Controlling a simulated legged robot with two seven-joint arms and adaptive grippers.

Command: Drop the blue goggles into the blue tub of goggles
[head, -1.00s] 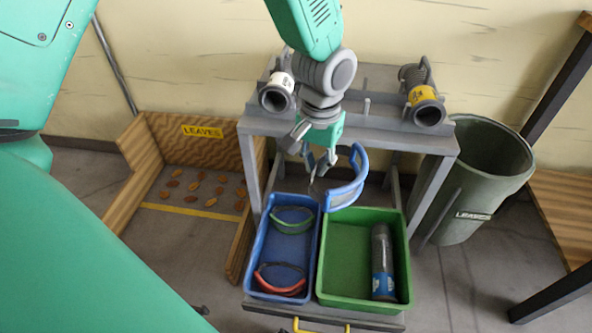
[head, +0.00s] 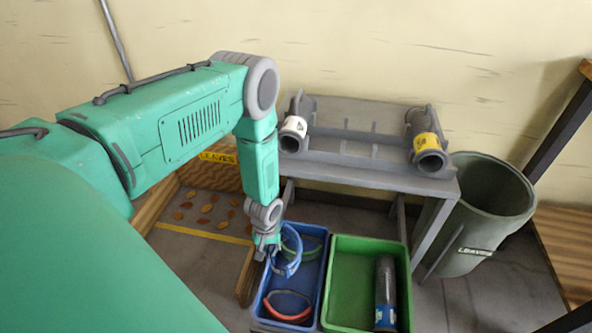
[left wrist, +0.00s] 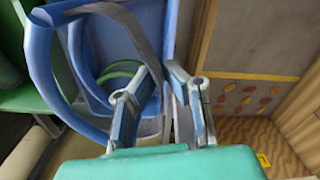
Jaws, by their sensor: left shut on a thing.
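The blue goggles (head: 291,268) hang from my left gripper (head: 270,250), which is shut on them over the left side of the blue tub (head: 324,272). In the left wrist view, the blue frame of the goggles (left wrist: 40,65) curves left of my left gripper (left wrist: 163,78), and a grey strap runs to the fingers. The blue tub holds green goggles (head: 293,240), partly hidden by the held pair, and red goggles (head: 288,306) at its near end. I cannot tell whether the held goggles touch anything in the tub. My right gripper is not in view.
A green tub (head: 347,285) with a dark cylinder (head: 385,290) stands right of the blue tub. Behind is a grey rack (head: 350,170) with two pipe-like pieces.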

